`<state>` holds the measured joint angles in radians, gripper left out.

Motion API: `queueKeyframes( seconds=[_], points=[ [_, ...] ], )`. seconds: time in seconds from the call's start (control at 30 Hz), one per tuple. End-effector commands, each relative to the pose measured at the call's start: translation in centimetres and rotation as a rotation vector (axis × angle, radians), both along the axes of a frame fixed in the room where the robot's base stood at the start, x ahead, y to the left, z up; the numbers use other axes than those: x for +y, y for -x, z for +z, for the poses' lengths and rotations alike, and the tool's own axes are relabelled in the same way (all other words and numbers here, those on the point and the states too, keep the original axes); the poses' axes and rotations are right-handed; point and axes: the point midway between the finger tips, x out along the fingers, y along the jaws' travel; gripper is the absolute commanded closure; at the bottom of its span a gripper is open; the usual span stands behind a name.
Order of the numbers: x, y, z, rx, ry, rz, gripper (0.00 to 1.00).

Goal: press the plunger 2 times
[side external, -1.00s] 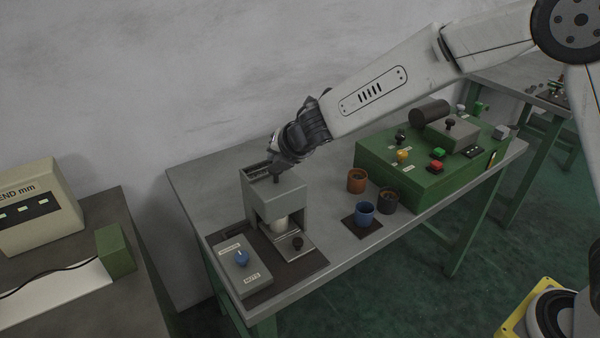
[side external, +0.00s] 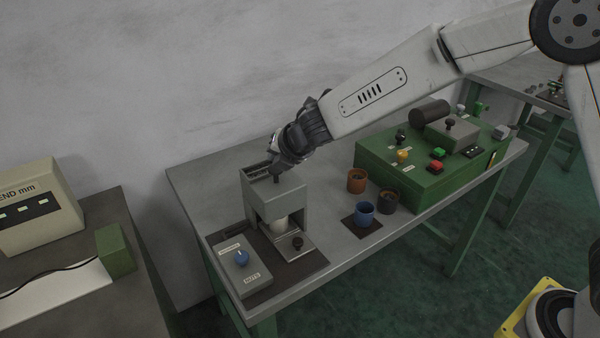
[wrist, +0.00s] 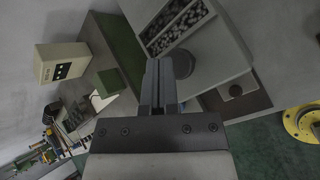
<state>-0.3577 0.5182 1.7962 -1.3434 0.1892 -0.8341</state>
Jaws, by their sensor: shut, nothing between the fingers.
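The grey heading machine (side external: 289,199) stands at the left end of the table. Its plunger shows in the wrist view as a dark round knob (wrist: 183,63) on the machine's top. In the side view the plunger is a short dark post, mostly hidden at my fingers. My gripper (side external: 276,173) is shut and empty, pointing down over the machine's top. In the wrist view my shut fingers (wrist: 158,72) overlap the left edge of the knob. I cannot tell whether they touch it.
A compartment of small pale parts (wrist: 172,27) lies beside the plunger. Blue (side external: 365,211), orange (side external: 357,179) and dark (side external: 387,200) cups stand right, before a green box (side external: 420,180).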

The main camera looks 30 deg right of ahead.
Motion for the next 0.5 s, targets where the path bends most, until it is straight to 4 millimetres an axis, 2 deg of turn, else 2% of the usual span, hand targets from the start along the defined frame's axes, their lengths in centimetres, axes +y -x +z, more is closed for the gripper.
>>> queueKeyframes(
  seconds=[0.5],
  points=[
    [-0.03, 0.02, -0.76, 0.001, 0.0, 0.0, 1.0]
  ],
)
